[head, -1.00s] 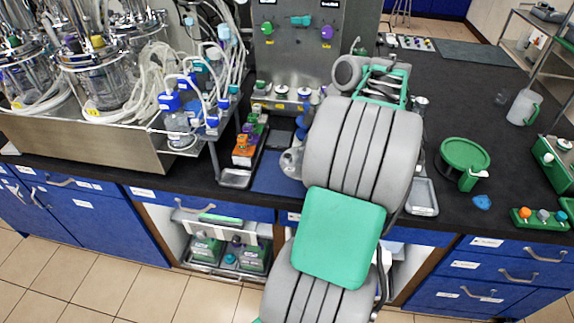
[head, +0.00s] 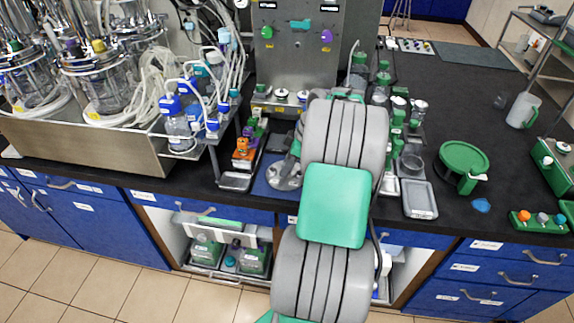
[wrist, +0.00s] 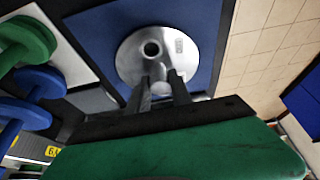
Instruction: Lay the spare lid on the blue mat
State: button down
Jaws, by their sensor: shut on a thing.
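The spare lid (wrist: 148,62) is a round silver metal disc with a dark hole and a small label. My gripper (wrist: 162,84) is shut on it near its edge in the wrist view. The blue mat (wrist: 205,28) lies under the lid. In the head view the lid (head: 285,176) shows to the left of my arm, over the blue mat (head: 262,188). I cannot tell whether the lid touches the mat. My arm hides my gripper and part of the mat in the head view.
A narrow tray (head: 235,181) with an orange item (head: 243,153) stands left of the mat. A grey tray (head: 420,200) stands right of my arm. A steel panel (head: 295,45) rises behind. Green (wrist: 27,38) and blue (wrist: 38,82) knobs are near my gripper in the wrist view.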

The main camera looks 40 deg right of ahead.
jog(key=c, duration=1.1)
grip_release()
jog(key=shift+c, duration=0.2)
jog(key=p+v, duration=0.2)
jog(key=v, duration=1)
jog(key=w+a+r+m, duration=0.1)
jog(key=w+a, duration=0.1)
jog(key=a, duration=0.7)
jog(key=w+a+r+m, duration=0.2)
jog(key=w+a, duration=0.1)
jog(key=a, duration=0.6)
jog(key=s+a+f+m+h, duration=0.1)
jog(key=s+a+f+m, duration=0.1)
jog(key=s+a, duration=0.4)
jog(key=s+a+f+m+h, duration=0.1)
jog(key=s+a+f+m, duration=0.1)
jog(key=s+a, duration=0.4)
jog(key=a, duration=0.4)
jog(key=shift+f+h, duration=0.4)
jog(key=shift+a, duration=0.15)
